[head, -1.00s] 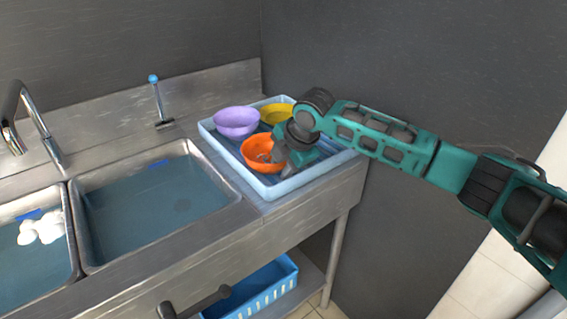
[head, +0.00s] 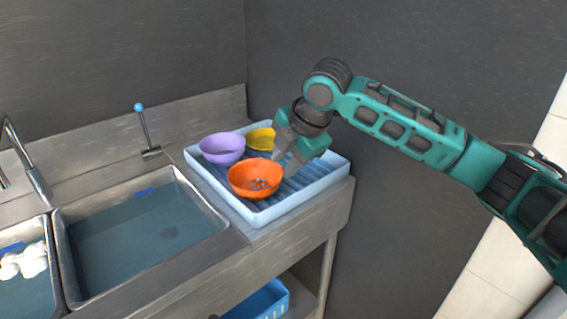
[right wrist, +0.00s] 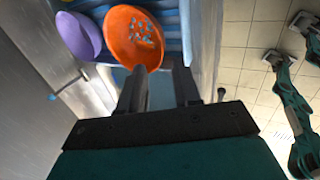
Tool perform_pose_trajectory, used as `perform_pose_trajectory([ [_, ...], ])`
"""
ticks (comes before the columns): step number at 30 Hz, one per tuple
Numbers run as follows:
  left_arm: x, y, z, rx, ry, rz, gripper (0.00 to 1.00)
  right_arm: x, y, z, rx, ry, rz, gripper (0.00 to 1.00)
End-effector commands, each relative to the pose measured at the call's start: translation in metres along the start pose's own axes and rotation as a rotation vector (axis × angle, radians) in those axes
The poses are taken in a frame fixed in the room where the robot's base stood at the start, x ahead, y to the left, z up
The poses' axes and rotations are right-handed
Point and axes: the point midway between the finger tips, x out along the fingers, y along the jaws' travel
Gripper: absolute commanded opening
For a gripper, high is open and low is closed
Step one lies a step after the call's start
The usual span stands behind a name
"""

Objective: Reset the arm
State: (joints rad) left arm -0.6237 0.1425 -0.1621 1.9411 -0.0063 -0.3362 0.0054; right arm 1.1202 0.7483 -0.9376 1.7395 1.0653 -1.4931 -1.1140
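My right gripper (head: 288,158) is above the pale blue tray, just behind and to the right of the orange bowl (head: 256,178). In the right wrist view, the two fingers of the right gripper (right wrist: 160,88) stand apart with nothing between them. The orange bowl also shows there (right wrist: 133,38), beyond the fingertips, with small blue and white specks inside. The fingers look clear of its rim.
The tray (head: 262,217) also holds a purple bowl (head: 222,148) and a yellow bowl (head: 260,138). Left of it are a water-filled sink (head: 140,235) and another with white lumps (head: 25,262). A blue-tipped lever (head: 144,125) stands behind. A blue basket (head: 262,302) sits below.

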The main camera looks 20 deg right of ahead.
Motion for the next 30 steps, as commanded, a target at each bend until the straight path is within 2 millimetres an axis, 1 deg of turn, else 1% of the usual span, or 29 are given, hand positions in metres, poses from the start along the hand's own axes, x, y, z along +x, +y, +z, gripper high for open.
perform_pose_trajectory([
  [10,0.000,0.000,0.001,0.000,-0.001,0.000,0.43,0.001,0.000,-0.001,0.001,0.001,0.000,0.33],
  [14,0.000,0.000,0.001,0.000,-0.001,0.001,0.43,0.012,-0.010,-0.013,0.018,0.017,-0.007,0.33],
  [17,0.000,0.000,0.001,0.001,-0.001,0.001,0.43,0.031,-0.028,-0.036,0.064,0.046,-0.016,0.33],
  [21,0.000,0.000,0.001,0.000,-0.002,0.001,0.43,0.057,-0.064,-0.075,0.188,0.097,-0.021,0.33],
  [24,0.000,0.000,0.001,0.001,-0.002,0.001,0.43,0.070,-0.089,-0.098,0.306,0.130,-0.023,0.33],
  [27,0.000,0.001,0.001,0.000,-0.002,0.001,0.43,0.078,-0.116,-0.116,0.444,0.155,-0.025,0.33],
  [30,0.000,0.001,0.001,0.000,-0.003,0.001,0.43,0.082,-0.142,-0.129,0.600,0.168,-0.031,0.33],
])
